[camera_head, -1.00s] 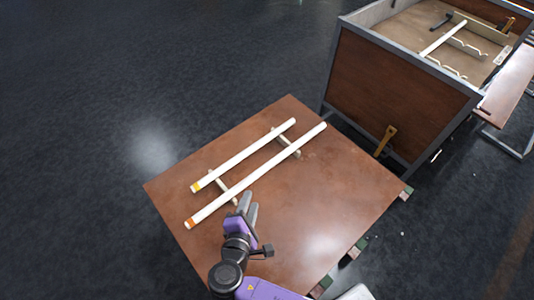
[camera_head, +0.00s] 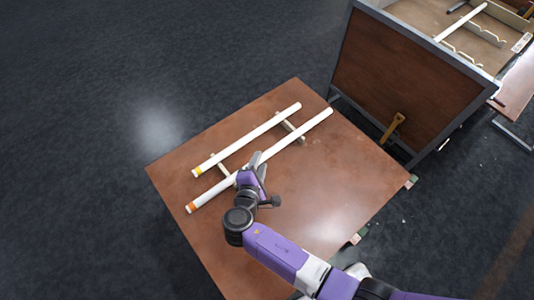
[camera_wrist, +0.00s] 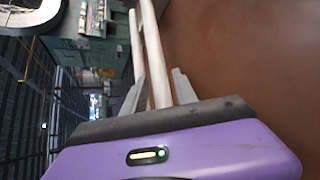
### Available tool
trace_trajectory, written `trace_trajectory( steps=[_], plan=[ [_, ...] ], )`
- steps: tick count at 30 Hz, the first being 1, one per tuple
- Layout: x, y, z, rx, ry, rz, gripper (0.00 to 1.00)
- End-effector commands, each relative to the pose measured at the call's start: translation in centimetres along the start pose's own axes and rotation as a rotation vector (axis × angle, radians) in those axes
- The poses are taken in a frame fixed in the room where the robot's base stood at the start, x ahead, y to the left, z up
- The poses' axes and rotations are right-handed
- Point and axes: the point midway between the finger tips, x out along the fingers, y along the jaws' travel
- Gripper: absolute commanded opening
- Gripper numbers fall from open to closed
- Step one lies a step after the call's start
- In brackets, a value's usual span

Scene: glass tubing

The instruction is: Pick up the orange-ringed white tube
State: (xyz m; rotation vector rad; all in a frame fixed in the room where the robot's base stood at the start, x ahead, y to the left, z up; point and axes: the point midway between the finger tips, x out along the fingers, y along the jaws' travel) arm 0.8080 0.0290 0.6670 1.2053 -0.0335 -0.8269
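The orange-ringed white tube (camera_head: 305,131) lies slantwise on two small pale supports on the brown table, its orange ring (camera_head: 191,208) at the lower left end. My gripper (camera_head: 260,160) is at the middle of this tube and hides part of it. In the wrist view my gripper (camera_wrist: 159,76) is open, with a white tube (camera_wrist: 153,45) running between its two fingers. I cannot tell whether either finger touches it. A second white tube (camera_head: 247,138), with a yellow ring, lies parallel, farther from my arm.
One pale support (camera_head: 292,131) shows between the tubes at the right, another (camera_head: 220,164) at the left. The brown table (camera_head: 325,190) is bare on its right side. A large framed wooden box (camera_head: 405,85) stands beyond the table's right corner, holding another white tube (camera_head: 461,22).

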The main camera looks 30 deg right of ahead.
Motion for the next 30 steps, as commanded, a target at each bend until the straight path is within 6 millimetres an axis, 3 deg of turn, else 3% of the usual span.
trace_trajectory(
  steps=[4,9,22,30],
  plan=[
    [0.0,0.0,0.0,0.000,0.000,0.000,0.34],
    [0.0,0.0,0.0,0.000,0.000,0.000,0.01],
    [-0.2,0.3,0.1,0.001,0.000,0.001,0.00],
    [-1.4,2.9,1.3,0.004,0.000,0.002,0.00]
  ],
)
